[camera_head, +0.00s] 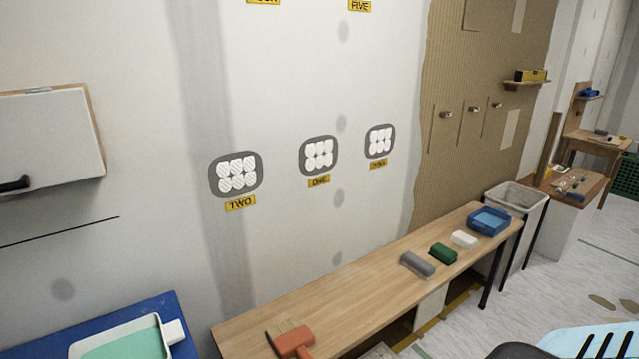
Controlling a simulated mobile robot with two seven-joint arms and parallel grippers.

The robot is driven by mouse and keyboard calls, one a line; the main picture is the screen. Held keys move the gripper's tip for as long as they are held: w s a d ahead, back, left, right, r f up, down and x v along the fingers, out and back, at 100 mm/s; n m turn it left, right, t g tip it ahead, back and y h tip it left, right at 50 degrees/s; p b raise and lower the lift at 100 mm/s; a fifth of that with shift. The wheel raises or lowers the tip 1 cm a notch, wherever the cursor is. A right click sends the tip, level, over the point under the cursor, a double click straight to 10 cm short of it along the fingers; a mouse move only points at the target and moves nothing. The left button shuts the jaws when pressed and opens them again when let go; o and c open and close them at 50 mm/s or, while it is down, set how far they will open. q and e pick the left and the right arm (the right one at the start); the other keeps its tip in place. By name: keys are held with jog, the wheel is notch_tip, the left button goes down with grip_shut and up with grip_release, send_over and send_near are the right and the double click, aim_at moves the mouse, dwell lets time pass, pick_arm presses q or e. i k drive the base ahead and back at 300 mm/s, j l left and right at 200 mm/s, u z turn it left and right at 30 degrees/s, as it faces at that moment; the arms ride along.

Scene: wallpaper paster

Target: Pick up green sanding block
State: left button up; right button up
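The green sanding block (443,253) lies on the long wooden bench (345,290) along the wall, toward its right end. It sits between a grey block (417,264) on its left and a white block (464,240) on its right, with small gaps. Nothing covers it. Neither of my grippers can be made out in the head view.
A blue tray (489,221) stands at the bench's right end, and an orange-handled brush (291,340) lies near its left end. A paint tray (125,340) is at bottom left. A white bin (515,199) stands beyond the bench. The bench middle is clear.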

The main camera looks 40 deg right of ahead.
aim_at(441, 253)
jog(key=z, duration=1.95)
